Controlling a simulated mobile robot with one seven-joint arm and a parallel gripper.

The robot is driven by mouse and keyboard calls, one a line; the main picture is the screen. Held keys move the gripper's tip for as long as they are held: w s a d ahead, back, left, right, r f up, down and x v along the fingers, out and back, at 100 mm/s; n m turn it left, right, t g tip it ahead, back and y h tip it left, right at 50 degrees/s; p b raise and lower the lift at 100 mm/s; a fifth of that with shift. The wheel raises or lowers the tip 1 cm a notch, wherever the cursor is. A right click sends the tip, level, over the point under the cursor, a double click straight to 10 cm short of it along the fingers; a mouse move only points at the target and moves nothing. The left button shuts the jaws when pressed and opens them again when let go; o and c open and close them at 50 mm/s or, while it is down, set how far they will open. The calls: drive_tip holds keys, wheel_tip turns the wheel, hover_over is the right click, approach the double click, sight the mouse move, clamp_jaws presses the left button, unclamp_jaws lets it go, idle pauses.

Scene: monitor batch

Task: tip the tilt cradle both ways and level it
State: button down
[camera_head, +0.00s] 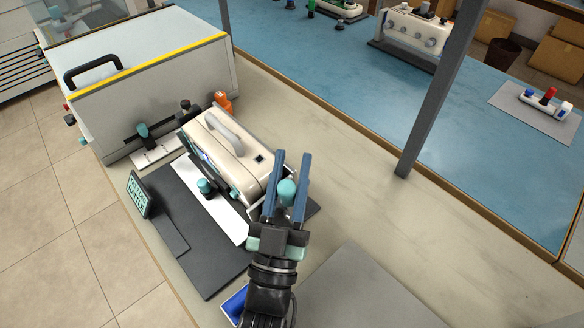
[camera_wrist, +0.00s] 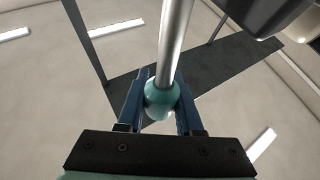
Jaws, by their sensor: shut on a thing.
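The tilt cradle (camera_head: 258,188) stands on a dark base plate, with a cream, handled device (camera_head: 226,146) lying in it. A teal ball knob (camera_head: 287,190) is at the cradle's near right end. In the wrist view the knob (camera_wrist: 161,98) sits at the end of a metal rod (camera_wrist: 174,40). My gripper (camera_head: 290,172) has its two blue fingers on either side of the knob; in the wrist view the fingers (camera_wrist: 160,100) touch it from both sides. The cradle's exact tilt is hard to tell from here.
A dark mat (camera_head: 190,235) with a small sign (camera_head: 138,194) lies left of the cradle. A large box (camera_head: 150,85) with a yellow edge stands behind. A grey post (camera_head: 440,90) rises at the right. The pale bench (camera_head: 350,190) right of my gripper is clear.

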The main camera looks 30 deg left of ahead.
drive_tip(key=c, duration=0.6)
unclamp_jaws()
drive_tip(key=s+d, duration=0.1)
drive_tip(key=s, duration=0.3)
drive_tip(key=s+d, duration=0.1)
drive_tip(key=s, duration=0.3)
drive_tip(key=s+d+b, duration=0.1)
drive_tip(key=s, duration=0.3)
drive_tip(key=shift+s+d+f, duration=0.3)
